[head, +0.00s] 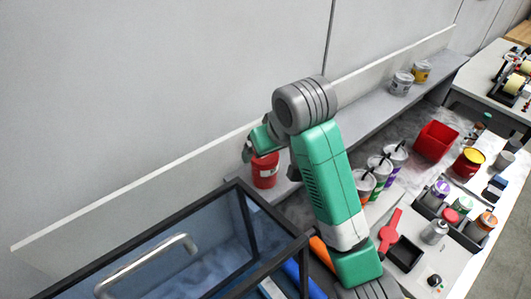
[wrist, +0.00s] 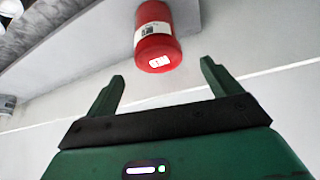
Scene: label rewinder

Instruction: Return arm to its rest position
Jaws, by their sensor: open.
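My green arm reaches up and over the bench in the head view, bent at a grey joint. My gripper (head: 252,147) is at its far end near the wall shelf, partly hidden by the arm. In the wrist view my gripper (wrist: 162,70) has its two green fingers spread wide, with nothing held. A red can (head: 265,171) with a white label is close to the gripper in the head view. The red can (wrist: 154,38) also shows in the wrist view, around and beyond the fingertips, with visible gaps to both fingers.
A dark-framed glass enclosure (head: 155,262) with a handle fills the lower left. A grey shelf (head: 365,107) runs along the wall, bearing two tins (head: 402,83). Several lidded cups, a red bin (head: 436,142) and a red tool (head: 390,232) crowd the bench at right.

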